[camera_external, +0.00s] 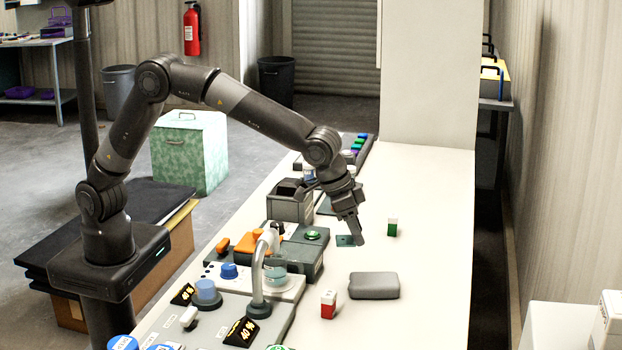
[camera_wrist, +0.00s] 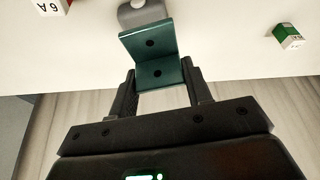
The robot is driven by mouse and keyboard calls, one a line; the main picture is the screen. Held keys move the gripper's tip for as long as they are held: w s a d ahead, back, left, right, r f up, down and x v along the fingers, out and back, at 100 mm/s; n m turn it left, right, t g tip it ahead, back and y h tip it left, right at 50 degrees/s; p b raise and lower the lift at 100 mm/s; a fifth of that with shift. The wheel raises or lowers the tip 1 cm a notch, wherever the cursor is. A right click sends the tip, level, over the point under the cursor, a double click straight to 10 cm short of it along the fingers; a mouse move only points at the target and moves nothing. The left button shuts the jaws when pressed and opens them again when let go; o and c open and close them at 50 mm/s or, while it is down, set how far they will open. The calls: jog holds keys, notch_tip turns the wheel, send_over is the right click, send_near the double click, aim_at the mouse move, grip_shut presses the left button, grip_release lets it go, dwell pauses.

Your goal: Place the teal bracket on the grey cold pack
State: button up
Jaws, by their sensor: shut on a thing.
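The teal bracket (camera_wrist: 150,52) is an L-shaped angled piece with dark holes. My gripper (camera_wrist: 160,78) is shut on it, with one finger at each side. In the external view my gripper (camera_external: 354,238) points down over the white table, and the bracket (camera_external: 344,240) shows at its fingertips. Whether the bracket touches the table is hard to tell. The grey cold pack (camera_external: 374,286) is a rounded flat block lying on the table, nearer the camera than my gripper and apart from it. Part of it shows beyond the bracket in the wrist view (camera_wrist: 136,14).
A green-and-white block (camera_external: 392,228) stands right of my gripper. A red-and-white block (camera_external: 328,305) stands left of the cold pack. Dip-tank equipment with a curved grey spout (camera_external: 262,280) fills the left side. The table's right part is clear.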

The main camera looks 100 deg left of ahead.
jog(key=s+d+r+n, duration=0.1)
jog(key=s+d+r, duration=0.15)
jog(key=d, duration=0.65)
send_over(378, 276)
jog(key=s, duration=0.2)
jog(key=shift+y, duration=0.3)
jog(key=f, duration=0.7)
jog(key=shift+w+d, duration=0.2)
jog(key=shift+d, duration=0.05)
jog(key=shift+f, duration=1.9)
jog(key=shift+f, duration=0.15)
jog(key=o, duration=1)
